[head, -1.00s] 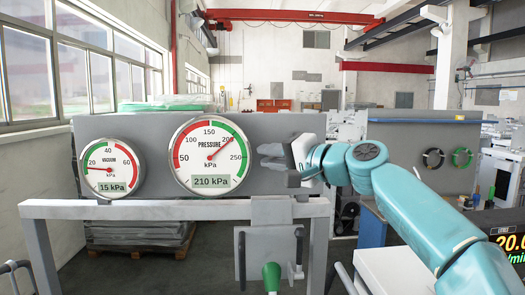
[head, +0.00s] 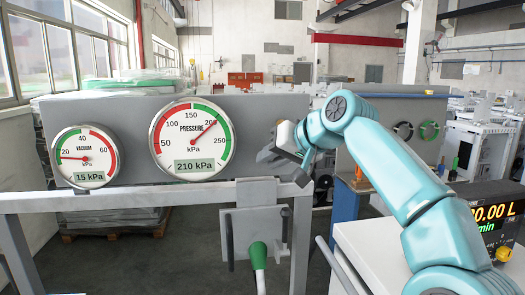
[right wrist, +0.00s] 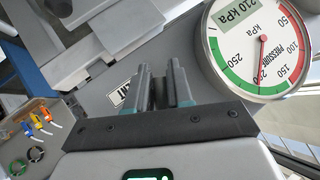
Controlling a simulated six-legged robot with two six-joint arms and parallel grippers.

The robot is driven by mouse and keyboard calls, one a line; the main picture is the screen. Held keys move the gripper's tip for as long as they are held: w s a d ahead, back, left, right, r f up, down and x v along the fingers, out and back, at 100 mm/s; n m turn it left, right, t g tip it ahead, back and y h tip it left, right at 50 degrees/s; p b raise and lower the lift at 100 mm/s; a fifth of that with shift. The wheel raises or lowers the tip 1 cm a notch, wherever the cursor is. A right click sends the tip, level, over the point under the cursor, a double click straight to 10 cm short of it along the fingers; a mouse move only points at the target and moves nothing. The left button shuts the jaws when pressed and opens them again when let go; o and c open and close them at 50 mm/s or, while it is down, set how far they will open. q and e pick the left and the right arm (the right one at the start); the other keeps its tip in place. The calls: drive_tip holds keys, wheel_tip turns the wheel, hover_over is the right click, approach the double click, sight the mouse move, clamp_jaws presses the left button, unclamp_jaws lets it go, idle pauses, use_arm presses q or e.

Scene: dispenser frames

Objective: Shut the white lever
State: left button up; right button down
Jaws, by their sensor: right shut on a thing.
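A lever with a green grip (head: 258,254) and a pale shaft (head: 260,282) stands low in front of a grey bracket plate (head: 256,228) in the head view. My right gripper (head: 268,156) is up and to the right of it, in front of the grey gauge panel (head: 240,140), apart from the green grip. In the right wrist view its two fingers (right wrist: 160,92) point at the panel with a narrow gap between them. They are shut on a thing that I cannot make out. My left gripper is not in view.
The pressure gauge (head: 191,139) reads 210 kPa and the vacuum gauge (head: 85,157) reads 15 kPa. A grey rail (head: 150,196) runs below them. A black box with a yellow display (head: 492,215) stands at the right.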

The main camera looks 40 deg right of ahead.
drive_tip(key=shift+s+d+f+n+g+h, duration=0.2)
drive_tip(key=shift+s+d+n+g+h, duration=0.25)
drive_tip(key=shift+d+n+g+h, duration=0.35)
drive_tip(key=shift+s+d+f+n+g+h, duration=0.15)
drive_tip(key=shift+s+d+n+g+h, duration=0.4)
drive_tip(key=shift+d+h, duration=0.35)
drive_tip(key=shift+a, duration=0.1)
drive_tip(key=c, duration=1.1)
unclamp_jaws()
drive_tip(key=shift+w, duration=0.1)
drive_tip(key=v, duration=0.7)
